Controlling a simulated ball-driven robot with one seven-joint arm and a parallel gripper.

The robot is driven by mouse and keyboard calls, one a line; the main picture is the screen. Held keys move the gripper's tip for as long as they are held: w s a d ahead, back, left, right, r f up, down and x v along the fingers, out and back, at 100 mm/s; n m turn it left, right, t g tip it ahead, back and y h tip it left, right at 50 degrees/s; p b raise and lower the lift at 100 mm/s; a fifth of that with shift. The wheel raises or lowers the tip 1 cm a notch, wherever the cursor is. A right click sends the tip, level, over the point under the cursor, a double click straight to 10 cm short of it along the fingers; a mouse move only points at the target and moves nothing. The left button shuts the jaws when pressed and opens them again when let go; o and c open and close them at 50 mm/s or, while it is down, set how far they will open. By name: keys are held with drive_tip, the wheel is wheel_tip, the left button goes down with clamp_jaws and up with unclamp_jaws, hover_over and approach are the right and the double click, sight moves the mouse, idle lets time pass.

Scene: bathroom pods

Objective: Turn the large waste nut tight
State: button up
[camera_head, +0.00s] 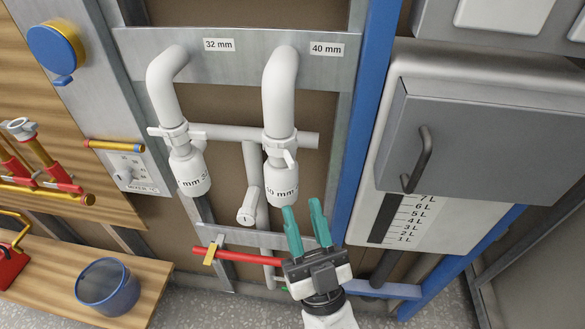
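The large waste nut (280,143) is the white winged collar on the thicker pipe under the "40 mm" label. It sits just above a white cylindrical body (283,183) with partly readable "mm" print. One wing points down toward the front right. How tight it is cannot be seen. My gripper (302,208) has two teal fingers pointing up, spread apart with nothing between them. It is below and to the right of the nut in the picture, apart from it. The left fingertip appears close to the white body's lower end; contact cannot be told.
A smaller winged nut (173,132) is on the "32 mm" pipe at left. A blue post (365,130) and a grey cabinet (455,140) with a handle stand at right. A red pipe (245,256) runs left of my gripper.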

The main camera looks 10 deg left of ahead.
sight(292, 168)
drive_tip(key=p+x, duration=0.1)
drive_tip(key=x, duration=0.6)
drive_tip(key=shift+w+r, duration=0.2)
clamp_jaws()
